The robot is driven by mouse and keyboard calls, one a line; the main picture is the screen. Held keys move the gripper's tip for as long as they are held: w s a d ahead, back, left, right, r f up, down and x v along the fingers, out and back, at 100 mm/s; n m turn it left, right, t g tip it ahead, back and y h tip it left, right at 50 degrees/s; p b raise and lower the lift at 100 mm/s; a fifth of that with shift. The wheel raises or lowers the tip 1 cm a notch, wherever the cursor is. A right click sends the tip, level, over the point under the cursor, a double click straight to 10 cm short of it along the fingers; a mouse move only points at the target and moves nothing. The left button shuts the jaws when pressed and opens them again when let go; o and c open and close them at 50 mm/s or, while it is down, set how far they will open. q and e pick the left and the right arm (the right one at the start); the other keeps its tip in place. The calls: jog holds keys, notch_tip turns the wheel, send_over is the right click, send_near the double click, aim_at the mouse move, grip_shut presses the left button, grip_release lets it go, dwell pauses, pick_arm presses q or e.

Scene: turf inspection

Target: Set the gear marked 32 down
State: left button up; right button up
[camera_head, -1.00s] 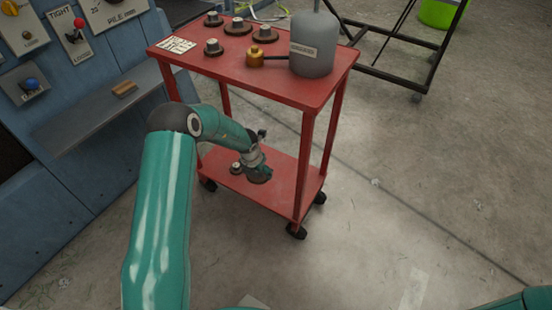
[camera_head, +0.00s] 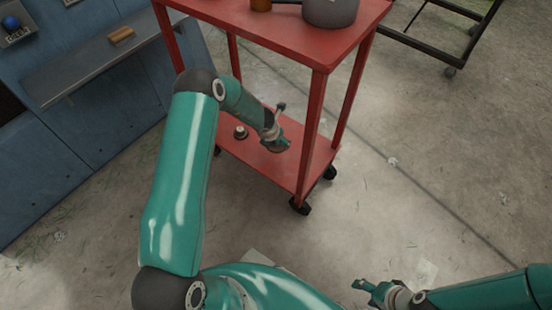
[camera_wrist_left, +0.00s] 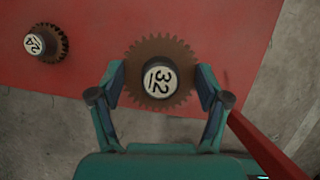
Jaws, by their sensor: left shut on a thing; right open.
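The gear marked 32 (camera_wrist_left: 160,52) is a brown toothed disc with a white-topped hub. My left gripper (camera_wrist_left: 161,82) is shut on it, one finger at each side. In the head view the left gripper (camera_head: 276,140) reaches between the red cart's posts, at the lower shelf (camera_head: 262,165). The gear is mostly hidden there, and I cannot tell whether it touches the shelf. In the wrist view it overlaps the shelf's edge. A smaller gear marked 24 (camera_head: 240,132) stands on the shelf, apart from it, also in the wrist view (camera_wrist_left: 45,44). My right gripper (camera_head: 368,291) is open and empty, low in view.
The cart's upper shelf (camera_head: 300,42) is overhead, carrying a grey container (camera_head: 330,12). Red posts (camera_head: 310,130) flank the lower shelf. A blue panel with a ledge (camera_head: 90,72) is at left, a dark frame cart (camera_head: 430,48) at back right. Floor at right is clear.

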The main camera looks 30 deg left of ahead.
aim_at(278, 155)
pick_arm(q)
notch_tip(278, 155, down, 8)
jog(key=b, duration=0.4)
jog(key=shift+c, duration=0.4)
jog(key=o, duration=1.2)
pick_arm(e)
notch_tip(278, 155, down, 5)
jog(key=shift+f, duration=0.1)
pick_arm(q)
jog(key=shift+r, duration=0.15)
jog(key=p+v, duration=0.2)
jog(key=v, duration=1)
jog(key=shift+p, duration=0.3)
pick_arm(e)
notch_tip(278, 155, up, 3)
jog(key=shift+f, duration=0.15)
pick_arm(q)
jog(key=shift+s, duration=0.1)
pick_arm(e)
jog(key=shift+s, duration=0.1)
